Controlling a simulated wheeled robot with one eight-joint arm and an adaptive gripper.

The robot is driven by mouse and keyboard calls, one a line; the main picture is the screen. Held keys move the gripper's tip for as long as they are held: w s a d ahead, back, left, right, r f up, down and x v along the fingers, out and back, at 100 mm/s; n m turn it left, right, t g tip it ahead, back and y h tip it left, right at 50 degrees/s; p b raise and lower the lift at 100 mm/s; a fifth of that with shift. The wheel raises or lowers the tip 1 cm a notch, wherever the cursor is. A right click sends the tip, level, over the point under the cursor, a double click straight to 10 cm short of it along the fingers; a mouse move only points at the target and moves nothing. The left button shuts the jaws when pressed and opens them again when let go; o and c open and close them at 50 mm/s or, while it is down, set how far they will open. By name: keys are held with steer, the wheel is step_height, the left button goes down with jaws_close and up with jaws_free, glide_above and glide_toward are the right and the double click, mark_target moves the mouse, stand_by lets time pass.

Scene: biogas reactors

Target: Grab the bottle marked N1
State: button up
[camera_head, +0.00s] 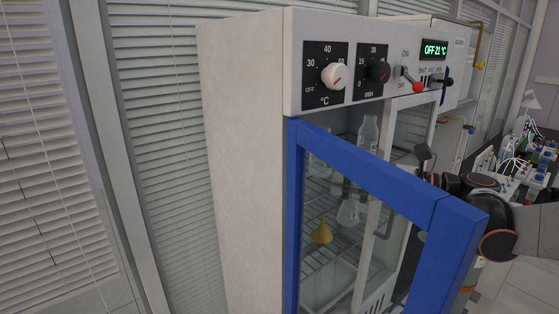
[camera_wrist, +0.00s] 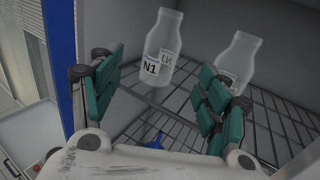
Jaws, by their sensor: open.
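The bottle marked N1 (camera_wrist: 160,50) is a clear bottle with a white label, upright on a wire shelf inside the cabinet in the wrist view. My gripper (camera_wrist: 159,72) is open, with green finger pads to the left and right. The N1 bottle shows in the gap between the fingers, apart from them and farther in. A second clear bottle (camera_wrist: 238,58) stands to its right, partly hidden by the right finger; its label is mostly hidden. In the head view, a bottle (camera_head: 368,130) stands on the upper shelf, its label too small to read.
The cabinet's blue-framed glass door (camera_head: 375,170) stands open in front of the shelves; its blue edge (camera_wrist: 62,60) is left of my gripper. A flask (camera_head: 348,212) and a yellow funnel (camera_head: 322,232) are lower inside. A blue object (camera_wrist: 155,141) shows below the wire shelf.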

steer(key=p+x, duration=0.1)
steer(key=x, duration=0.5)
steer(key=shift+w+a, duration=0.15)
steer(key=shift+a, duration=0.2)
steer(key=shift+w+p+x, duration=0.15)
steer(key=shift+p+x, duration=0.25)
steer(key=shift+x, duration=1.1)
steer(key=shift+w+p+x, duration=0.15)
steer(key=shift+p+x, duration=0.2)
steer(key=shift+x, duration=1.15)
steer(key=shift+d, duration=0.15)
steer(key=c, duration=1.2)
